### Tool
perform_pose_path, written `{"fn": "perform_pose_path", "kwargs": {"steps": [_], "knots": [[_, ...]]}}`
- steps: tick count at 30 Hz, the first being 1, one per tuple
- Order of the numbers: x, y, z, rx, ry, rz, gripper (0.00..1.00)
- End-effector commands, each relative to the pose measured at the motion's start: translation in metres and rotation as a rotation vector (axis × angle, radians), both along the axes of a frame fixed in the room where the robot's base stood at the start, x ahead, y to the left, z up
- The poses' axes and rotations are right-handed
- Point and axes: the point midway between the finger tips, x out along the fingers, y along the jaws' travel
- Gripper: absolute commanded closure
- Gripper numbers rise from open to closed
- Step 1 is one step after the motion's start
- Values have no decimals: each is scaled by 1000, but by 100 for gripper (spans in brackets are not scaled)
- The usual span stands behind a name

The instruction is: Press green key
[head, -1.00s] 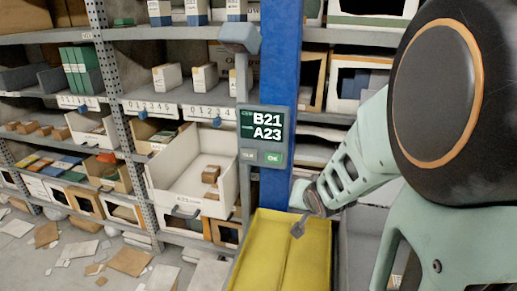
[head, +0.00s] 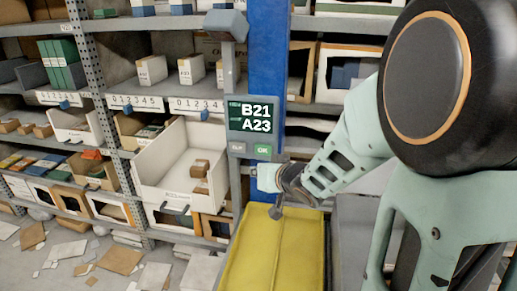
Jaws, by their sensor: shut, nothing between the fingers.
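The green key (head: 263,150), marked OK, is at the lower right of a grey panel (head: 231,131) on a post. The panel's dark screen (head: 252,117) reads B21 and A23. A grey key (head: 237,148) sits to the left of the green one. My gripper (head: 275,212) is shut and empty. Its dark fingertips point down, below and slightly right of the green key, apart from it in the picture. The green key is fully visible.
A yellow tray (head: 244,259) lies below my gripper. A blue upright (head: 268,60) stands behind the panel. A white bin (head: 160,175) with small boxes is to the left. Shelves of boxes fill the back, and loose cardboard (head: 118,258) litters the floor.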

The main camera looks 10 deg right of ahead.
Motion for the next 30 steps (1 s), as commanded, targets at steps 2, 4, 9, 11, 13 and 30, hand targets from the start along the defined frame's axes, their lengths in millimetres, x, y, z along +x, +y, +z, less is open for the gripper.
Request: {"fn": "perform_pose_path", "kwargs": {"steps": [2,4,9,11,13,30], "knots": [[9,-5,-1,2,1,-3,100],[18,-9,-1,1,1,-3,100],[41,-17,0,1,1,-2,100],[48,-21,-1,1,1,-2,100],[56,-23,2,2,3,-2,100],[73,-31,0,0,0,-1,100]]}}
